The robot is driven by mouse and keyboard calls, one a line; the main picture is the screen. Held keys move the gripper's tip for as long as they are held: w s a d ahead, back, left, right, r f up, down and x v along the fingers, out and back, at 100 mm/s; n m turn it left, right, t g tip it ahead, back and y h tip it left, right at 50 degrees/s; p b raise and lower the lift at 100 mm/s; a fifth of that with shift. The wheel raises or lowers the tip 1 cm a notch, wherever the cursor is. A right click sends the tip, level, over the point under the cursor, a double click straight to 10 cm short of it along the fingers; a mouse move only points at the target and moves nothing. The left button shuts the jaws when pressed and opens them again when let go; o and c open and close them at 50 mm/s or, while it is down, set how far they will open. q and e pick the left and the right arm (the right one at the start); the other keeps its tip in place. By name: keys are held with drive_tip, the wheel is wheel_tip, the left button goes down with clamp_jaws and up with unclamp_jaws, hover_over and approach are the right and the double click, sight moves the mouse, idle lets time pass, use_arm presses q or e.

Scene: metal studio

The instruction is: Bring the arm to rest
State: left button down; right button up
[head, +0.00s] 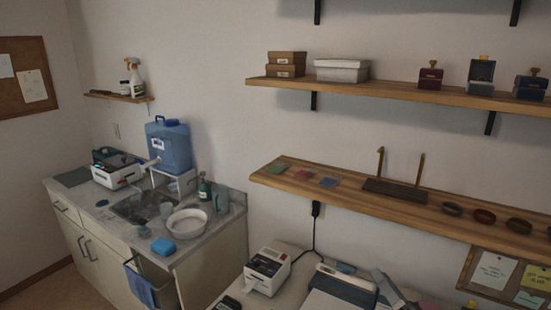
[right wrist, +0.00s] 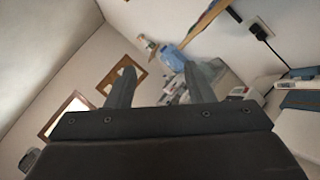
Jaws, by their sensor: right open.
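My right gripper (right wrist: 160,66) shows in the right wrist view, with its two dark fingers spread well apart. Nothing is between the fingers, and the gripper touches nothing that I can see. Behind the fingers the room appears tilted, with the wall, the corkboard frame and the blue water jug beyond them. In the head view I cannot clearly make out either gripper. My left gripper is in neither view.
A counter with a sink (head: 140,205), a blue water jug (head: 170,148) and a white bowl (head: 187,222) stands at left. A label printer (head: 267,270) sits on the table at bottom. Two wooden shelves (head: 330,202) (head: 400,91) jut from the wall.

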drive_tip(key=s+d+f+m+g+h, duration=0.25)
drive_tip(key=s+d+m+h, duration=0.4)
drive_tip(key=m, duration=0.55)
drive_tip(key=s+d+f+m+g+h, duration=0.1)
drive_tip(key=s+d+f+m+h, duration=0.25)
drive_tip(key=d+m+h, duration=0.6)
drive_tip(key=s+a+f+m+g+y, duration=0.2)
drive_tip(key=s+a+f+m+g, duration=0.35)
drive_tip(key=s, duration=0.45)
drive_tip(key=s+a+f+m+g+y, duration=0.25)
drive_tip(key=s+f+m+g, duration=0.3)
drive_tip(key=s+f, duration=0.4)
wheel_tip(320, 180, down, 32)
drive_tip(key=s+d+g+b, duration=0.1)
drive_tip(key=g+b, duration=0.2)
drive_tip(key=b, duration=0.3)
drive_tip(key=s+f+y+b, duration=0.1)
drive_tip(key=s+f+b, duration=0.3)
drive_tip(key=s+f, duration=1)
wheel_tip(320, 180, down, 5)
drive_tip(key=shift+s+a+r+g, duration=0.2)
drive_tip(key=shift+s+a+g, duration=0.15)
drive_tip(key=shift+a, duration=0.1)
